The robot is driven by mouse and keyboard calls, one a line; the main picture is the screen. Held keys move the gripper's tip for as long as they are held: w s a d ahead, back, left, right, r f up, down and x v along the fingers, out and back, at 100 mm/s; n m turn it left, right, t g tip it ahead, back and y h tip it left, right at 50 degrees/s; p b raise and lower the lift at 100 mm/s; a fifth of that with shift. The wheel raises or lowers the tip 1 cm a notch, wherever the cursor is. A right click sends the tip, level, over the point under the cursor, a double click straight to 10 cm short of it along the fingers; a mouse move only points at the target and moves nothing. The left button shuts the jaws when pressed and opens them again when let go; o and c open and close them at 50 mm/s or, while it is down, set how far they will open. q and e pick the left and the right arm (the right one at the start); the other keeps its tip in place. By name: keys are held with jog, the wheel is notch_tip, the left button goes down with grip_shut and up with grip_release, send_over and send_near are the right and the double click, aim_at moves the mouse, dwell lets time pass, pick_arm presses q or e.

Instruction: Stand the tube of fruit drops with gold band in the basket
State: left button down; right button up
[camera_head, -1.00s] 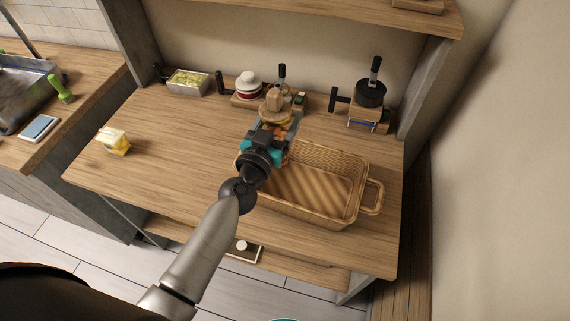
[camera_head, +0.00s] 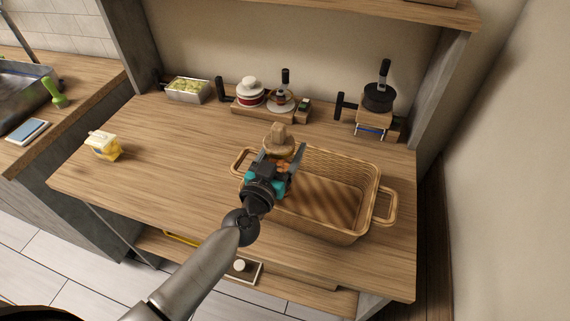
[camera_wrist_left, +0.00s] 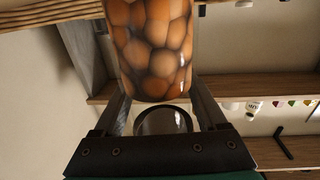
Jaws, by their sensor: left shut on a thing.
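My left gripper (camera_head: 280,163) is shut on a clear tube of orange-brown drops (camera_wrist_left: 155,45), which fills the middle of the left wrist view between the two fingers (camera_wrist_left: 163,108). In the head view only a tan, knobbed top (camera_head: 278,140) of the held thing shows beyond the gripper. I cannot make out a gold band. The wicker basket (camera_head: 372,190) stands on the table, looks empty, and has a handle at each end. The gripper is at the basket's left end, over its left part in the picture; its height above the basket is unclear. My right gripper is not in view.
A yellow item with a pale top (camera_head: 103,146) is at the table's left. A tray of green pieces (camera_head: 188,91), a white-and-red jar (camera_head: 250,92) and a black-lidded thing on a wooden stand (camera_head: 379,97) line the back. The table's left-middle is clear.

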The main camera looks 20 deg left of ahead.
pick_arm(q)
jog(key=shift+f, duration=0.1)
notch_tip(320, 180, down, 4)
jog(key=b, duration=0.3)
jog(key=shift+b, duration=0.35)
jog(key=shift+c, duration=2)
grip_release()
jog(key=shift+f, duration=0.2)
jog(key=o, duration=0.4)
jog(key=shift+r, duration=0.1)
